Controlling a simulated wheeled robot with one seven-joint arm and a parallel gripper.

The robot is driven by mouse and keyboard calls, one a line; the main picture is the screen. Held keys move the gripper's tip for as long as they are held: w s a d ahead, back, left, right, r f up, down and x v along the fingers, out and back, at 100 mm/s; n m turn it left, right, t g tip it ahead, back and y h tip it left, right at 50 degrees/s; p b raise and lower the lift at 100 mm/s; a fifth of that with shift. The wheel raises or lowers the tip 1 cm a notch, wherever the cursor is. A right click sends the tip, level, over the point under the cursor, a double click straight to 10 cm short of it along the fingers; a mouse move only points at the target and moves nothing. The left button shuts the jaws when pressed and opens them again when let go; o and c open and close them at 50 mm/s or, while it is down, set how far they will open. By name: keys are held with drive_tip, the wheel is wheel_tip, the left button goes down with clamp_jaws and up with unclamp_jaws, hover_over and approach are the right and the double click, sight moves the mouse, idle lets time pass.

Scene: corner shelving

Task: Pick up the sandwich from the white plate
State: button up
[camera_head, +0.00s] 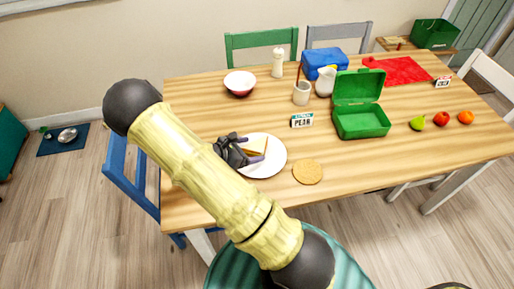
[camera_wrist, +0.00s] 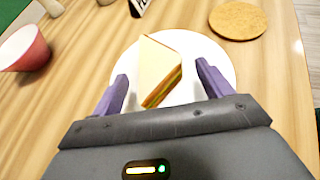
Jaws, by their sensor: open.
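The sandwich (camera_wrist: 160,70) is a triangular half with pale bread and a green and orange filling at its cut edge. It rests on the white plate (camera_wrist: 210,52), between the spread purple fingers of my gripper (camera_wrist: 160,88) in the wrist view. The fingers appear apart from it on both sides. In the head view, my gripper (camera_head: 252,148) is over the left part of the plate (camera_head: 272,163), and the sandwich (camera_head: 256,144) shows partly behind the fingers.
A round cork mat (camera_head: 307,172) lies right of the plate. A name card (camera_head: 302,121), an open green lunchbox (camera_head: 362,122), a mug (camera_head: 301,93) and a red-and-white bowl (camera_head: 240,83) stand farther back.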

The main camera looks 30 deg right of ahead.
sight(253, 148)
drive_tip(key=x, duration=0.4)
drive_tip(key=shift+r, duration=0.1)
drive_tip(key=shift+c, duration=0.2)
drive_tip(key=c, duration=0.7)
